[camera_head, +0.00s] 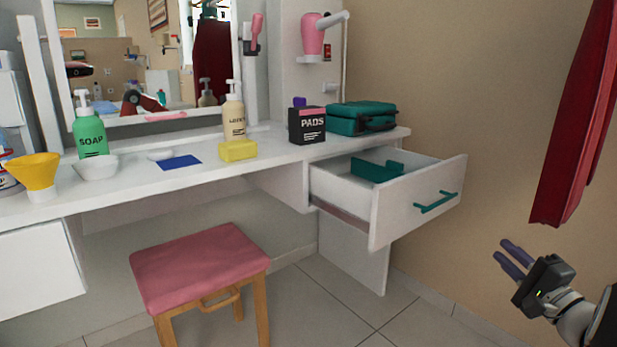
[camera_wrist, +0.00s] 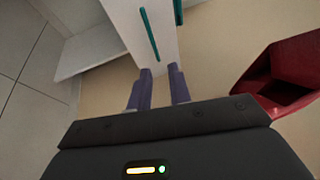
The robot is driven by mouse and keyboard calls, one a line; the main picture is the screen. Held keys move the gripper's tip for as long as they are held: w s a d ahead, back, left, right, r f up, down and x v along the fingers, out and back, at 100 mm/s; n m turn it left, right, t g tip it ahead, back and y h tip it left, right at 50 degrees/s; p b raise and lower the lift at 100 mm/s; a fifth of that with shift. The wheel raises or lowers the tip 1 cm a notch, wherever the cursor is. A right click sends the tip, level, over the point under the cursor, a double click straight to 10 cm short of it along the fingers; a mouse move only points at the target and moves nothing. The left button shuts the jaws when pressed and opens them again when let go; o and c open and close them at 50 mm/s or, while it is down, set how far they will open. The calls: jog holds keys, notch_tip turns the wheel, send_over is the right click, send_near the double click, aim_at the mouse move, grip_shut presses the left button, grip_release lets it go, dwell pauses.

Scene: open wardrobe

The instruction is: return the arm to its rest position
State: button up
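My gripper (camera_head: 504,252) is at the lower right in the head view, in the air to the right of the open drawer (camera_head: 415,205) and below the red cloth (camera_head: 575,120). Its two purple fingers point up and to the left. In the wrist view my gripper (camera_wrist: 160,72) shows its fingers apart, with nothing between them. The drawer's front with its teal handle (camera_wrist: 150,33) lies beyond the fingertips there, apart from them. Most of my arm is out of view.
The drawer sticks out from the white dressing table (camera_head: 215,175), with a teal item (camera_head: 377,170) inside. The table bears soap (camera_head: 89,135), a PADS box (camera_head: 307,125) and a teal case (camera_head: 360,118). A pink stool (camera_head: 200,265) stands in front. The floor between stool and gripper is clear.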

jog(key=s+a+r+n+g+y+p, duration=0.1)
jog(key=s+a+n+g+p, duration=0.2)
jog(key=a, duration=0.6)
jog(key=s+a+n+g+y+p, duration=0.1)
jog(key=s+a+n+g, duration=0.25)
jog(key=a+g, duration=0.35)
jog(key=s+a+r+n+g+y+p, duration=0.1)
jog(key=s+a+n+g+y+p, duration=0.2)
jog(key=a, duration=0.7)
jog(key=s+d+r+n+h+p, duration=0.2)
jog(key=s+n+h+p, duration=0.2)
jog(key=s+h, duration=0.6)
jog(key=shift+s+n+g+h+p, duration=0.3)
jog(key=shift+s+n, duration=0.85)
jog(key=shift+s, duration=0.05)
jog(key=shift+r, duration=0.1)
